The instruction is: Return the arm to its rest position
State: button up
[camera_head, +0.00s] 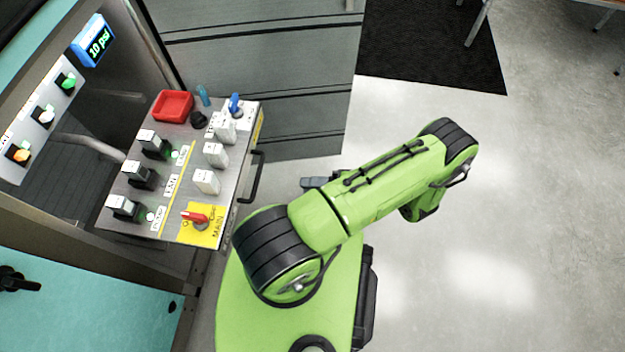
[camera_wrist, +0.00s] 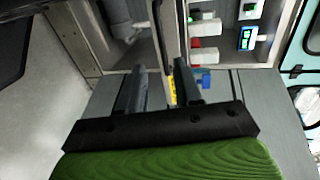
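My green arm bends over the floor to the right of the control panel in the head view, with its elbow raised at the right. My gripper is mostly hidden behind the arm there; a small grey part, perhaps of it, shows beside the upper link. In the wrist view my gripper (camera_wrist: 160,82) has its two dark fingers apart, with nothing held between them. The panel stands beyond the fingertips, and I see no contact with it.
The tilted panel (camera_head: 222,222) carries white modules, a red tray (camera_head: 172,106), a red switch (camera_head: 194,217) and a handle (camera_head: 254,176) on its right edge. A blue display (camera_head: 93,41) is at upper left. Open floor (camera_head: 540,190) lies right; a black mat (camera_head: 430,45) lies behind.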

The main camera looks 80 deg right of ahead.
dwell(0.6)
jog(key=w+d+r+n+g+y+p, duration=0.35)
jog(key=w+r+n+g+y, duration=0.25)
jog(key=w+r+g, duration=0.5)
jog(key=w+a+r+n+g+h+p, duration=0.1)
jog(key=w+a+r+n, duration=0.25)
jog(key=r, duration=0.35)
jog(key=w+a+r+n+g+h+p, duration=0.1)
jog(key=w+a+r+n+p, duration=0.15)
jog(key=w+r, duration=0.35)
jog(key=w+a+r+n+h+p, duration=0.2)
jog(key=a+r+n+h, duration=0.1)
jog(key=a+r, duration=0.9)
jog(key=s+a+r+n+t+h+p, duration=0.1)
jog(key=s+a+r+n+t+p, duration=0.1)
jog(key=s+a+r, duration=0.3)
notch_tip(320, 180, up, 3)
jog(key=a+t, duration=0.1)
jog(key=a, duration=0.2)
jog(key=shift+n+h, duration=0.3)
